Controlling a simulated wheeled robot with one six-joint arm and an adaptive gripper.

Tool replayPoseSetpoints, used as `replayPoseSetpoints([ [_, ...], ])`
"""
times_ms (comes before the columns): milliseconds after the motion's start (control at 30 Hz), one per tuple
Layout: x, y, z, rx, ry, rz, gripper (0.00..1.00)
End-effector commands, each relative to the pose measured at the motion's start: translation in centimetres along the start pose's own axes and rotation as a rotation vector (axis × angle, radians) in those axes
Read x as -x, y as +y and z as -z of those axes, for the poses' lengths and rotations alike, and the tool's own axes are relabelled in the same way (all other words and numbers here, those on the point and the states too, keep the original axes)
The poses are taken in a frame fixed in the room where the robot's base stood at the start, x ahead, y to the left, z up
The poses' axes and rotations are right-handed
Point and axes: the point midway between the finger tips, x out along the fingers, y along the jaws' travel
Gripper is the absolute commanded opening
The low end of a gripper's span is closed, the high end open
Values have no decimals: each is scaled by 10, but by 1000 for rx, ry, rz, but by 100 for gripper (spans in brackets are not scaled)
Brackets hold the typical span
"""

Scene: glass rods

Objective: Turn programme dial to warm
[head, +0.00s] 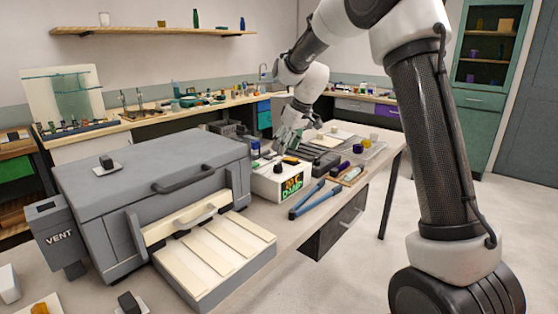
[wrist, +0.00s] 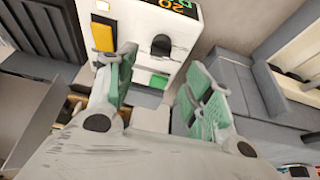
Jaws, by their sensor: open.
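The white controller box (head: 262,184) stands on the bench right of the grey kiln, with a lit display on its front. In the wrist view the box (wrist: 185,62) shows a black dial (wrist: 161,45), an orange-yellow piece at left and a green piece below the dial. I cannot read any dial markings. My gripper (head: 283,147) is above and behind the box in the head view. In the wrist view my gripper (wrist: 160,64) is open, its green-padded fingers apart and pointing toward the dial, which shows between the tips. Nothing is held.
The grey kiln (head: 130,175) with a cream-slatted tray fills the left of the bench. Blue long-handled tongs (head: 308,200) lie right of the box. Jars and small items (head: 358,149) stand farther right. A strip of bench front is clear.

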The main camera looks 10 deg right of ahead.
Motion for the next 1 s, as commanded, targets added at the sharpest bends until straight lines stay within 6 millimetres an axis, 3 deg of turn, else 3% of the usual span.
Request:
replayPoseSetpoints([
  [400, -63, 0, -1, -1, -3, 0, 52],
  [767, -70, 0, -1, -2, -2, 0, 52],
  [1000, -70, 0, -1, -2, -2, 0, 10],
])
